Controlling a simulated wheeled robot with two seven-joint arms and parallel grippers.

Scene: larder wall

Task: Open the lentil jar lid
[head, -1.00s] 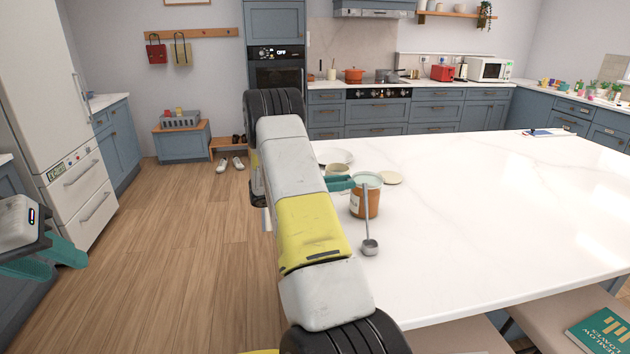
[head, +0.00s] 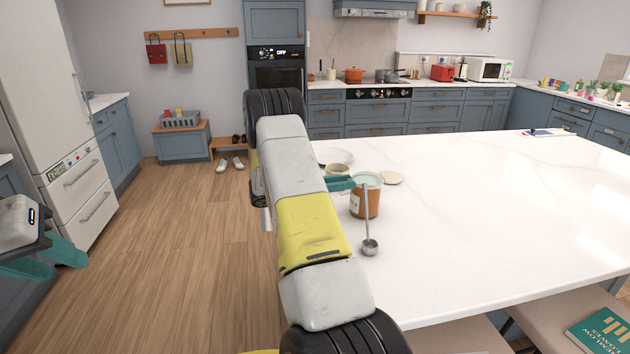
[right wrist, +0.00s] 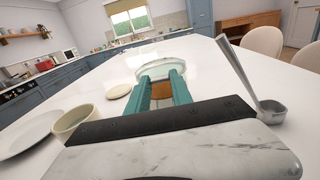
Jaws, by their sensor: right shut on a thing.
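The lentil jar (head: 366,206) stands on the white island top, with orange-brown contents and a pale, clear lid (head: 368,180). The lid also shows as a glassy disc in the right wrist view (right wrist: 166,72). My right gripper (head: 342,183) reaches in from the left at lid height. In the right wrist view its teal fingers (right wrist: 161,88) are shut on the lid, with orange-brown showing between them. The exact finger contact is hidden. My left gripper (head: 45,262) hangs open and empty at the far left, away from the island.
A metal scoop (head: 370,247) is in front of the jar, its handle overlapping the jar in view. A pale disc (head: 390,178), a cream bowl (right wrist: 75,121) and a white plate (right wrist: 28,135) are close by. The island top (head: 500,210) is clear to the right.

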